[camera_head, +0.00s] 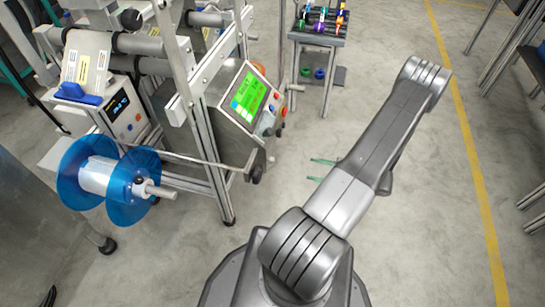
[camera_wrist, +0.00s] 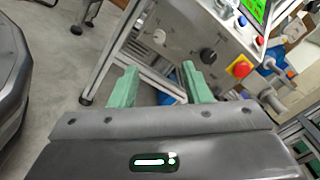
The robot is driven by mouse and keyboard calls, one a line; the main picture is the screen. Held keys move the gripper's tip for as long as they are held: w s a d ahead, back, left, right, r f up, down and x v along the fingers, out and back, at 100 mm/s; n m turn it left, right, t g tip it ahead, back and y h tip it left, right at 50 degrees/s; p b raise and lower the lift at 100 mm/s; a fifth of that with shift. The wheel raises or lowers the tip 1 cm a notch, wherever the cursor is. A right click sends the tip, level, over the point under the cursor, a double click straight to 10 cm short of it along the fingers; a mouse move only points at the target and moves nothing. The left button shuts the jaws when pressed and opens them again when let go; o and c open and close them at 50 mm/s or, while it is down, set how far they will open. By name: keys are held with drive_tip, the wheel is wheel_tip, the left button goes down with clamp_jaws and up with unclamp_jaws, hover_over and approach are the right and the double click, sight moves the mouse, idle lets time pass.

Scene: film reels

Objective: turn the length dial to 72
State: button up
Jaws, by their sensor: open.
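A steel control box (camera_head: 232,103) with a green screen (camera_head: 248,97) stands left of centre in the head view. In the wrist view its panel holds a black knob (camera_wrist: 208,56) and a smaller pale dial (camera_wrist: 159,36). I cannot tell which is the length dial, and no numbers are readable. My gripper (camera_head: 318,170) shows as two green fingers right of the machine. In the wrist view my gripper (camera_wrist: 160,80) is open with nothing between the fingers. It is apart from the panel, with the black knob above its right fingertip.
A red and yellow stop button (camera_wrist: 239,67) sits right of the black knob. A blue film reel (camera_head: 98,178) juts from the machine at left. A small table (camera_head: 321,40) with coloured items stands at the back.

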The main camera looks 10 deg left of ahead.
sight(272, 160)
drive_tip(key=a+b, duration=0.2)
drive_tip(key=a, duration=1.1)
drive_tip(key=shift+w, duration=0.15)
drive_tip(key=shift+a, duration=0.1)
clamp_jaws()
